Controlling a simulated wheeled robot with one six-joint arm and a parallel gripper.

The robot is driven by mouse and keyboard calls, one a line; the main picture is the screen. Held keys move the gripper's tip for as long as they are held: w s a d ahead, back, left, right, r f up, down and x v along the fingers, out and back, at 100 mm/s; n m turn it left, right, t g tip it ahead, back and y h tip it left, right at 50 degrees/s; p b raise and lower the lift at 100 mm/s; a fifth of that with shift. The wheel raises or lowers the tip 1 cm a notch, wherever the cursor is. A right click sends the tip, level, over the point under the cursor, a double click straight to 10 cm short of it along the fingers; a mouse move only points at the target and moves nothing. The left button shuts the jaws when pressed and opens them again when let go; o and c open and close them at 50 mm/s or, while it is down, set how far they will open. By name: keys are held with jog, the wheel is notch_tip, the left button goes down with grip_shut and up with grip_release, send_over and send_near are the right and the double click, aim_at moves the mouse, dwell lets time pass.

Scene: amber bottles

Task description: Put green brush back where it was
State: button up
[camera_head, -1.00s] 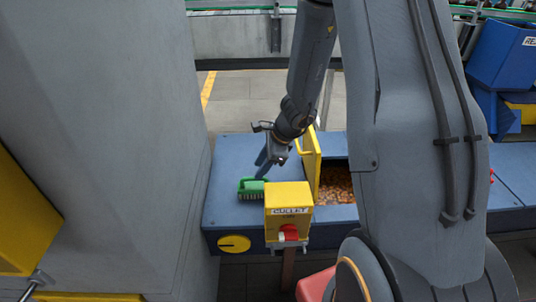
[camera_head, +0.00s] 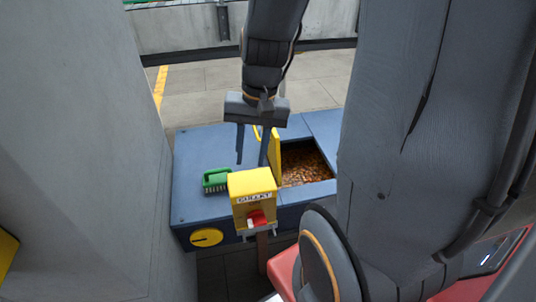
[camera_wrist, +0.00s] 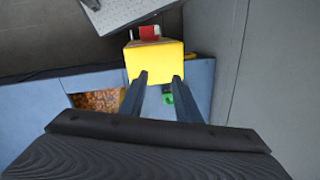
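The green brush (camera_head: 215,180) lies on the blue bin top, left of the yellow box labelled CULLET, with its pale bristles facing the front. My gripper (camera_head: 251,163) is above and behind the yellow box, its two fingers apart and pointing down, with nothing between them.
The yellow CULLET box (camera_head: 252,185) with a red knob stands in front of the bin. A raised yellow flap (camera_head: 275,155) borders an opening full of amber cullet (camera_head: 305,165). The blue bin top (camera_head: 195,150) is clear around the brush. A grey pillar (camera_head: 80,150) rises at the left.

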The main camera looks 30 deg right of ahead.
jog(key=s+n, duration=0.1)
jog(key=s+d+r+n+h, duration=0.1)
jog(key=s, duration=0.1)
jog(key=s+d+n, duration=0.1)
jog(key=n, duration=0.1)
jog(key=shift+s+d+r+h, duration=0.15)
jog(key=shift+s+r+h, duration=0.15)
jog(key=shift+s+r, duration=0.1)
jog(key=a+r+n+p, duration=0.2)
jog(key=a+r+p, duration=0.1)
jog(key=a+p, duration=0.2)
jog(key=shift+a, duration=0.5)
jog(key=shift+d+r, duration=0.1)
